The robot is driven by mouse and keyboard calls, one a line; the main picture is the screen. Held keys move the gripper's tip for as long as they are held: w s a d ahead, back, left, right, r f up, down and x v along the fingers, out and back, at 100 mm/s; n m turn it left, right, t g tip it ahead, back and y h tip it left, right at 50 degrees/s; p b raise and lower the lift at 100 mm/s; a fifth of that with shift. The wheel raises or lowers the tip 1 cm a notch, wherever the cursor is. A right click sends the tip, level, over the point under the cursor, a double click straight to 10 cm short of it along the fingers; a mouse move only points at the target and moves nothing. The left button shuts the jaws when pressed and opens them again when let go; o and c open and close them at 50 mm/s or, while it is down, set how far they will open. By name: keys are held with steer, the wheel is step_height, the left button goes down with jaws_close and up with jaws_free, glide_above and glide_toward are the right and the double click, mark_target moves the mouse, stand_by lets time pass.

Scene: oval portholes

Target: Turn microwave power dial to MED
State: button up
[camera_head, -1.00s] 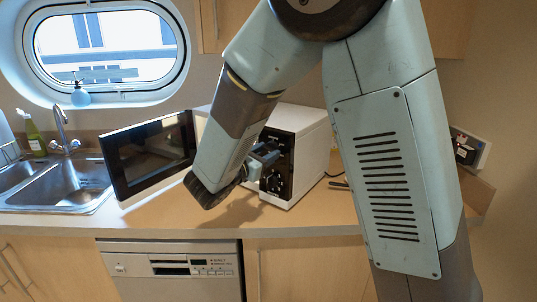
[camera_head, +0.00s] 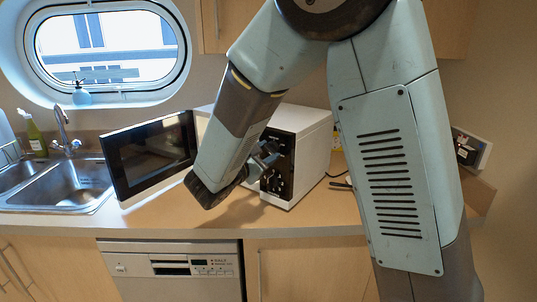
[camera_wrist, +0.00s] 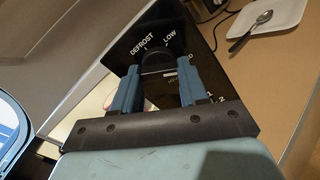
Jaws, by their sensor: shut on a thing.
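The white microwave (camera_head: 308,145) stands on the counter with its door (camera_head: 150,155) swung open to the left. Its black control panel (camera_head: 283,185) faces my gripper (camera_head: 268,156). In the wrist view, my gripper (camera_wrist: 158,70) has its two blue fingers on either side of the dark, round power dial (camera_wrist: 155,55), shut on it. The labels DEFROST (camera_wrist: 142,43) and LOW (camera_wrist: 170,36) show above the dial. A label ending in D is partly hidden by the right finger. I cannot make out where the dial points. Lower panel markings are partly covered.
A white plate (camera_wrist: 288,14) with a spoon (camera_wrist: 250,30) lies on the counter beside the microwave, near a dark cable (camera_wrist: 213,8). A sink (camera_head: 75,188) with a tap and a green bottle (camera_head: 33,135) is at the left. The counter front (camera_head: 165,217) is clear.

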steer(key=o, duration=1.1)
steer(key=shift+s, duration=0.1)
steer(key=shift+c, duration=0.2)
steer(key=shift+a, duration=0.1)
steer(key=v, duration=1.3)
steer(key=shift+s+a, duration=0.15)
steer(key=shift+s, duration=0.15)
